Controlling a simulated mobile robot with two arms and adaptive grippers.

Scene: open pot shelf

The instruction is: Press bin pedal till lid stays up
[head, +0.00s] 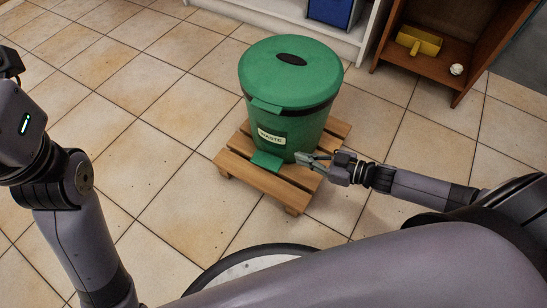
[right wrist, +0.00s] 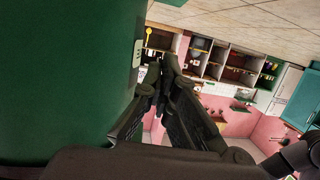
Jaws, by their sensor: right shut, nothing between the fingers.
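The green bin (head: 287,125) stands upright on a slatted wooden pallet (head: 231,157). Its round lid (head: 270,72) is down, with a dark oval on top. A pale label (head: 271,138) is on its front. The green pedal (head: 266,161) sticks out low at the front, over the pallet slats. My right gripper (head: 305,160) is shut and empty, just right of the pedal and close to the bin's lower wall; whether it touches is not clear. In the right wrist view the right gripper (right wrist: 162,80) shows beside the green bin wall (right wrist: 65,70). My left gripper's fingers are not in view.
A wooden shelf (head: 440,75) at the upper right holds a yellow item (head: 419,41) and a small white ball (head: 457,69). A blue box (head: 331,12) sits in a white shelf at the back. The tiled floor left of the pallet is clear.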

